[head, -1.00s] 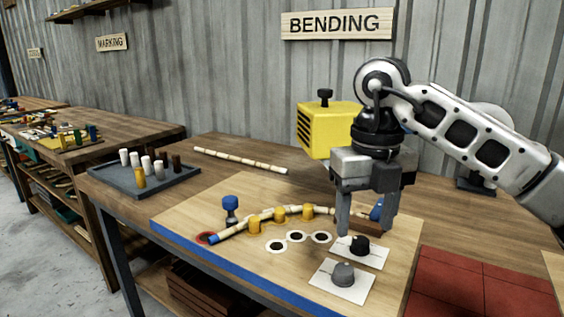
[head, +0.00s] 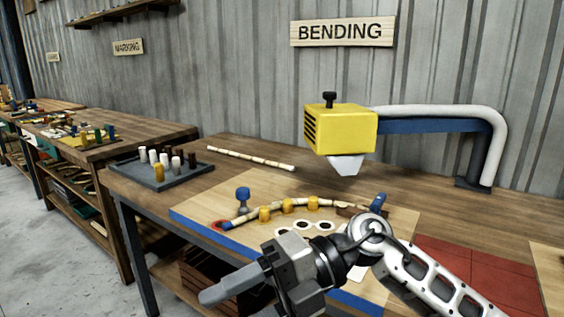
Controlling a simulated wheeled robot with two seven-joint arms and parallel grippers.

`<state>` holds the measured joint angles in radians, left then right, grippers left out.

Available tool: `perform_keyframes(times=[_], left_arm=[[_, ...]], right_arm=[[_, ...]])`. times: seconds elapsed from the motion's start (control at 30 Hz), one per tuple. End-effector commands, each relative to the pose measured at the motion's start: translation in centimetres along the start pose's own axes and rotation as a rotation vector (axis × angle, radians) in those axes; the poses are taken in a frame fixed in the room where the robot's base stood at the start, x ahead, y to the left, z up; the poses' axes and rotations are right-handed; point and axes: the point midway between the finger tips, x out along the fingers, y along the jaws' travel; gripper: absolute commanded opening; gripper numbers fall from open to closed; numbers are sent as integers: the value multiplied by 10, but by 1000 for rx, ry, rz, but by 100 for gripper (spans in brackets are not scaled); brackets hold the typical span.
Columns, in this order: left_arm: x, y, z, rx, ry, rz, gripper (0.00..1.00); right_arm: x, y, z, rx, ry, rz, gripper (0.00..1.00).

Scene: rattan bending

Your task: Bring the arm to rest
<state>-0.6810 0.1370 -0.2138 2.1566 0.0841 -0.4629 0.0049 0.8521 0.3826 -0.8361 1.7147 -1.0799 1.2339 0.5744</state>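My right gripper (head: 232,288) hangs low in front of the bending board (head: 390,208), near the table's front edge. Its fingers point left, and one finger shows clearly. The other is unclear at the bottom of the picture, so its opening cannot be told. I see nothing held in it. My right arm comes in from the lower right. My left gripper is not in view. A pale rattan cane (head: 326,201) lies curved along several orange pegs (head: 288,205) on the board. A blue clamp (head: 243,197) stands near its left end and a blue piece (head: 379,201) near its right end.
A yellow heater (head: 345,130) on a bent arm (head: 440,125) overhangs the table. A grey tray (head: 150,178) of several pegs stands at the left, and a straight cane (head: 250,160) lies behind the board. Red tiles (head: 465,265) lie at the right.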

Motion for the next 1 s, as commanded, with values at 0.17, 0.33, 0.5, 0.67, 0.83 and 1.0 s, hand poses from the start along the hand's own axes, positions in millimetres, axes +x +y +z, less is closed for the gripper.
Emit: perform_keyframes(times=[0.17,0.33,0.5,0.67,0.83,1.0], left_arm=[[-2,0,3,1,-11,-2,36],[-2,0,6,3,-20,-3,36],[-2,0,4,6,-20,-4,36],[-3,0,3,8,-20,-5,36],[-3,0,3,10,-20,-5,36],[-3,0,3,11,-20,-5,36]], right_arm=[[-7,29,7,197,-227,640,57],[-64,-13,28,534,-591,1088,57],[-107,-126,12,999,-1000,1323,57],[-109,-229,-41,1420,-1286,1348,57],[-93,-290,-100,1739,-1445,1288,57],[-83,-311,-127,1872,-1496,1246,57]])
